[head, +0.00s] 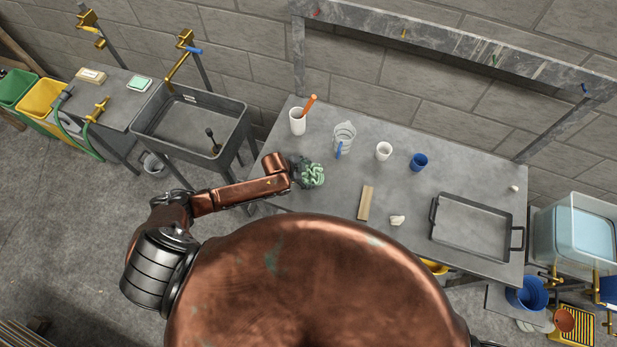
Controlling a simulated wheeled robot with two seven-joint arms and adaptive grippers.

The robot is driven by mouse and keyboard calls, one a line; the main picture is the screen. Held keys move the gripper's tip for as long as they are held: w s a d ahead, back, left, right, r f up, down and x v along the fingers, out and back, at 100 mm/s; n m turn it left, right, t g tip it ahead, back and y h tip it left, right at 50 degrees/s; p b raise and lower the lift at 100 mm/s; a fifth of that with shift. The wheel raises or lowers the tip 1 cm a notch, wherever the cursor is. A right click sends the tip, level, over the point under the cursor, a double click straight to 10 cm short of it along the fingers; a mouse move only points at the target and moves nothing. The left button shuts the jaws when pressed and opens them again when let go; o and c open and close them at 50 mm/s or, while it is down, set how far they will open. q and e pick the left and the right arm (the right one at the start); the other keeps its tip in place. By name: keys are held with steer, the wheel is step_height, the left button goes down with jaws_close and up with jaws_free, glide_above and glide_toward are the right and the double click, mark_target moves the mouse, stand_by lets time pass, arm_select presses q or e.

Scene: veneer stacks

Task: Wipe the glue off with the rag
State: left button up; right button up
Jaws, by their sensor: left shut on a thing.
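A crumpled green rag (313,175) is at the left part of the grey table (330,200), at the end of my left arm. I cannot tell whether the rag touches the tabletop. No glue patch can be made out; my copper body hides the near part of the table. My right gripper is not in view.
Behind the rag stand a white container with an orange-handled tool (297,122), a clear jug (344,136), a white cup (384,151) and a blue cup (419,161). A wooden strip (366,203), a whitish lump (397,220) and a black-rimmed tray (470,207) lie to the right.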

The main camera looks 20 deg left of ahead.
mark_target(312, 182)
arm_select(q)
steer(key=shift+s+d+p, duration=0.5)
steer(key=shift+s+p, duration=0.05)
steer(key=shift+s, duration=0.35)
steer(key=shift+s+d+f+p, duration=0.1)
steer(key=shift+s+d+p, duration=0.2)
steer(key=shift+s, duration=0.3)
steer(key=shift+s+d+f+p, duration=0.1)
steer(key=shift+s+d+p, duration=0.2)
steer(key=shift+s, duration=0.3)
steer(key=shift+s+d+f+p, duration=0.1)
steer(key=shift+s+d+p, duration=0.2)
steer(key=shift+s, duration=0.3)
steer(key=shift+s+d+p, duration=0.35)
steer(key=shift+s+p, duration=0.1)
steer(key=shift+s, duration=0.3)
steer(key=shift+s+d+r+p, duration=0.15)
steer(key=shift+s+d+p, duration=0.35)
steer(key=shift+s, duration=0.35)
steer(key=shift+s+d+r+p, duration=0.15)
steer(key=shift+s+d+p, duration=0.3)
steer(key=shift+s, duration=0.4)
steer(key=shift+w+a+r, duration=0.1)
steer(key=shift+w+a, duration=0.3)
steer(key=shift+w, duration=0.4)
steer(key=shift+w+a, duration=0.35)
steer(key=shift+w, duration=0.4)
